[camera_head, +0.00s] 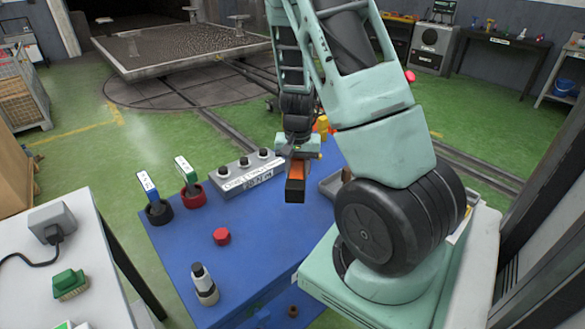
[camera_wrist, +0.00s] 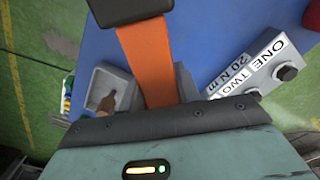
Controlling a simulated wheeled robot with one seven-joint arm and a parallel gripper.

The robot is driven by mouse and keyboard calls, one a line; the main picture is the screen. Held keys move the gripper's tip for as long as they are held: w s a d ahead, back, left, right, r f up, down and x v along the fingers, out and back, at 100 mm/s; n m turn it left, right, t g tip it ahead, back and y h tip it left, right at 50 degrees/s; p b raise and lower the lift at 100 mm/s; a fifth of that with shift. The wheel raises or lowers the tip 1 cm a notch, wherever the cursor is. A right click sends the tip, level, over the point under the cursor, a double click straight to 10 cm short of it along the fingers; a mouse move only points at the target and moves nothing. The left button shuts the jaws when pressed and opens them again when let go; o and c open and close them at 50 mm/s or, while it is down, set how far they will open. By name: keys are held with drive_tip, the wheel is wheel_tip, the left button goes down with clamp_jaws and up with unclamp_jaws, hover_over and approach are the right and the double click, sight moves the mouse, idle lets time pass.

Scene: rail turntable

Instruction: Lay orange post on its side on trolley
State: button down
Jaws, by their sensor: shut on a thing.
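The orange post (camera_head: 297,170) is an orange bar with a dark block-like end. My gripper (camera_head: 300,152) is shut on it over the blue trolley (camera_head: 262,238). In the head view the dark end points towards the camera. In the wrist view the post (camera_wrist: 150,60) runs from the gripper (camera_wrist: 160,98) up to its dark end at the top edge, with the blue trolley top (camera_wrist: 205,35) behind it. The post's other end is hidden by the gripper. I cannot tell whether the post touches the trolley top.
A grey box with knobs (camera_head: 246,170) stands left of the post. A grey tray (camera_head: 331,187) is on its right. Tagged handles in a black (camera_head: 158,212) and a red holder (camera_head: 191,195), a red knob (camera_head: 222,237) and a bottle (camera_head: 204,285) stand left. The trolley's front middle is clear.

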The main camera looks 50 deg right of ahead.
sight(297, 208)
drive_tip(key=shift+f+b, duration=4.5)
drive_tip(key=shift+f, duration=0.75)
drive_tip(key=shift+f+b, duration=0.4)
drive_tip(key=c, duration=0.9)
unclamp_jaws()
wheel_tip(297, 208, up, 18)
drive_tip(key=p, duration=0.3)
drive_tip(key=shift+f, duration=0.25)
